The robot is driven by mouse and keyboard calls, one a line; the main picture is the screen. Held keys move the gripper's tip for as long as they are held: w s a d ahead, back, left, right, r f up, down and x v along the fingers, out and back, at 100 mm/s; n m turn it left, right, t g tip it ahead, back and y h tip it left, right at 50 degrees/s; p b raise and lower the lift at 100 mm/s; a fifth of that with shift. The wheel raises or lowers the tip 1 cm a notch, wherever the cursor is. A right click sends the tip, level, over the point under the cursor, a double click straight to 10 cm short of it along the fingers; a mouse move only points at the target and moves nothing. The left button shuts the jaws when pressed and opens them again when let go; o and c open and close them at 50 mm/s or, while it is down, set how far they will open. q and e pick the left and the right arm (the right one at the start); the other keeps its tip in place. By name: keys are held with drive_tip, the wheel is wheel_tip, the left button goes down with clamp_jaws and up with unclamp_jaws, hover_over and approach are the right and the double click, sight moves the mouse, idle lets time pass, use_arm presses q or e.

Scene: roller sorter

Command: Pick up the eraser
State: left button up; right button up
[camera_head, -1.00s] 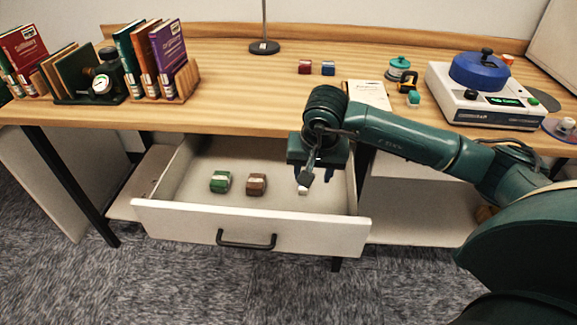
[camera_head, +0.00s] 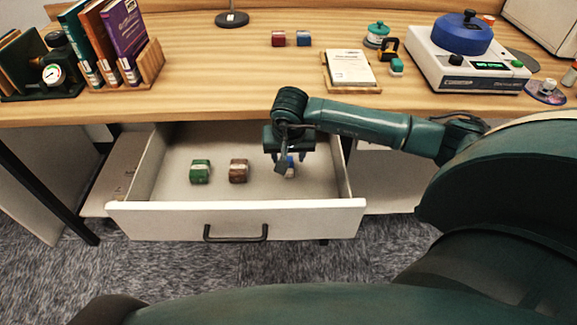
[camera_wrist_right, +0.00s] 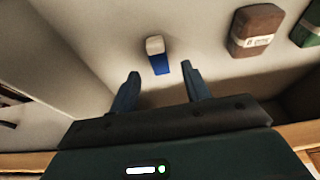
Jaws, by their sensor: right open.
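The eraser (camera_wrist_right: 156,54), a small block with a white end and a blue end, lies on the drawer floor. It shows in the right wrist view just beyond and between my fingertips. In the head view the eraser (camera_head: 291,171) is partly hidden by my gripper. My right gripper (camera_head: 287,166) reaches down into the open drawer, its fingers over the eraser. In the right wrist view my right gripper (camera_wrist_right: 160,80) is open and empty, one finger on each side of the eraser's line. My left gripper is out of view.
The open drawer (camera_head: 170,218) also holds a green block (camera_head: 200,171) and a brown block (camera_head: 238,171) to the left. The desk edge (camera_head: 200,111) hangs above the drawer's back. On the desk stand a notepad (camera_head: 350,66), a white machine (camera_head: 465,75) and books (camera_head: 124,38).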

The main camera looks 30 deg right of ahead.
drive_tip(key=x, duration=0.4)
drive_tip(key=shift+s, duration=0.1)
drive_tip(key=shift+c, duration=0.5)
clamp_jaws()
wheel_tip(320, 180, up, 10)
idle(0.3)
